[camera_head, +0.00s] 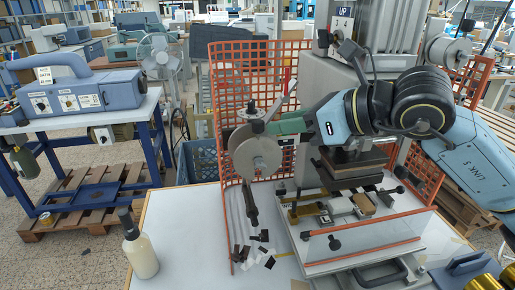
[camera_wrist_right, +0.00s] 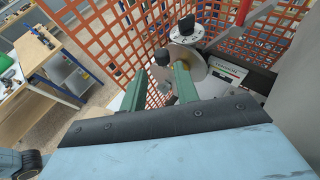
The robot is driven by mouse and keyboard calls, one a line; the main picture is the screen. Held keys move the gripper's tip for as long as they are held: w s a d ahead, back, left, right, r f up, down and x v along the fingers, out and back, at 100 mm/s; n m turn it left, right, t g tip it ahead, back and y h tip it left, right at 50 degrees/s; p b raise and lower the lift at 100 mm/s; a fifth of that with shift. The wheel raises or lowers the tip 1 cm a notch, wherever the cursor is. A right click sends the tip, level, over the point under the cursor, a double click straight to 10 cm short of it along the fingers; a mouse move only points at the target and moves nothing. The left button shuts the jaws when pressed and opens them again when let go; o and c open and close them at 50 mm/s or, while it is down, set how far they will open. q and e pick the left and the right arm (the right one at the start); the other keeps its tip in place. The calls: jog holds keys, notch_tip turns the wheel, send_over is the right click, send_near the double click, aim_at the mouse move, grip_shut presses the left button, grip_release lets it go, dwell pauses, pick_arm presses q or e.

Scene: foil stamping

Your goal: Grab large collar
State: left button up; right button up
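A round grey disc (camera_head: 255,152) with a brass-coloured hub stands upright at the left side of the press; it may be or carry the large collar, but I cannot tell. It also shows in the right wrist view (camera_wrist_right: 200,67), just beyond the fingers. My right gripper (camera_head: 277,122) reaches in from the right, with its green fingers at the disc's upper right edge. In the right wrist view the gripper (camera_wrist_right: 161,74) has its fingers spread apart, and I see nothing clamped between them. Whether a finger touches the disc is unclear. My left gripper is not in view.
An orange mesh guard (camera_head: 228,80) stands close behind the disc. The press bed (camera_head: 340,255) with a clear shield lies below my right arm. A cream bottle (camera_head: 140,252) stands on the table's left. Brass cylinders (camera_head: 482,283) sit at the lower right. The table's front left is mostly clear.

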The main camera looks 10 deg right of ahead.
aim_at(263, 128)
jog(key=shift+x, duration=1)
jog(key=shift+w+a+f+p, duration=0.25)
jog(key=shift+w+a+p, duration=0.05)
jog(key=shift+w+p, duration=0.15)
jog(key=p+x, duration=0.1)
jog(key=x, duration=0.3)
jog(key=shift+w+f, duration=0.1)
jog(key=shift+f, duration=0.1)
jog(key=shift+d, duration=0.1)
jog(key=shift+c, duration=0.3)
grip_shut()
